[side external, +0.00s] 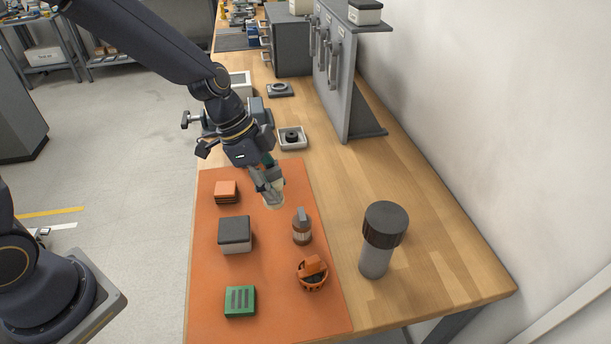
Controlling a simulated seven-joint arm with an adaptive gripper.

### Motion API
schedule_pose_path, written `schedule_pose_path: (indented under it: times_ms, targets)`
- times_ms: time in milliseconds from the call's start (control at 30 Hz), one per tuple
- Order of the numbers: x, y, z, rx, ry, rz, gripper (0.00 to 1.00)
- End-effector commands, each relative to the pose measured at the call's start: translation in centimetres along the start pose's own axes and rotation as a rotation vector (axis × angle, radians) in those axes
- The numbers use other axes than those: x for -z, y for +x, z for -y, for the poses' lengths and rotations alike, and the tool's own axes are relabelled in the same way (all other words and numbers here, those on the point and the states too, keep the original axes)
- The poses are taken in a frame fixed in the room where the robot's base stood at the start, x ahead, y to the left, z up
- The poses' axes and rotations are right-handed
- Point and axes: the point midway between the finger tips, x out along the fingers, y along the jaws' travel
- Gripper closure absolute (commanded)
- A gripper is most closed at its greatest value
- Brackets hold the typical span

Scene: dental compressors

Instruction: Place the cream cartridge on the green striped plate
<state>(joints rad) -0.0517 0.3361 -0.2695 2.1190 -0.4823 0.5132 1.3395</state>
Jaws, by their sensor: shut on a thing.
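The cream cartridge (274,200) is between the fingertips of my gripper (270,186), which is shut on it. The cartridge is over the far right part of the orange mat; I cannot tell whether it touches the mat. Its upper part is hidden by the fingers. The green striped plate (240,301) lies at the near end of the mat with dark stripes on its top. Nothing sits on it. My gripper is well beyond the plate, toward the back of the mat.
The orange mat (270,325) also holds an orange block (226,192), a grey-topped box (235,235), a brown-and-grey bottle (302,228) and an orange basket (312,273). A large dark-capped cylinder (380,240) stands right of the mat. A white tray (292,138) lies behind.

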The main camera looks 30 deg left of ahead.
Motion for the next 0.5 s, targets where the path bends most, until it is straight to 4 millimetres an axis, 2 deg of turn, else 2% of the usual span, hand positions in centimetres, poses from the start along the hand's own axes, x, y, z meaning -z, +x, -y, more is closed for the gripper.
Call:
schedule_pose_path:
  times_ms: [267, 500]
  targets:
    - [-1.9, -1.8, -7.6, -0.271, 0.653, 0.001, 0.96]
    - [-5.2, -5.8, -17.0, -0.584, 1.415, 0.008, 0.96]
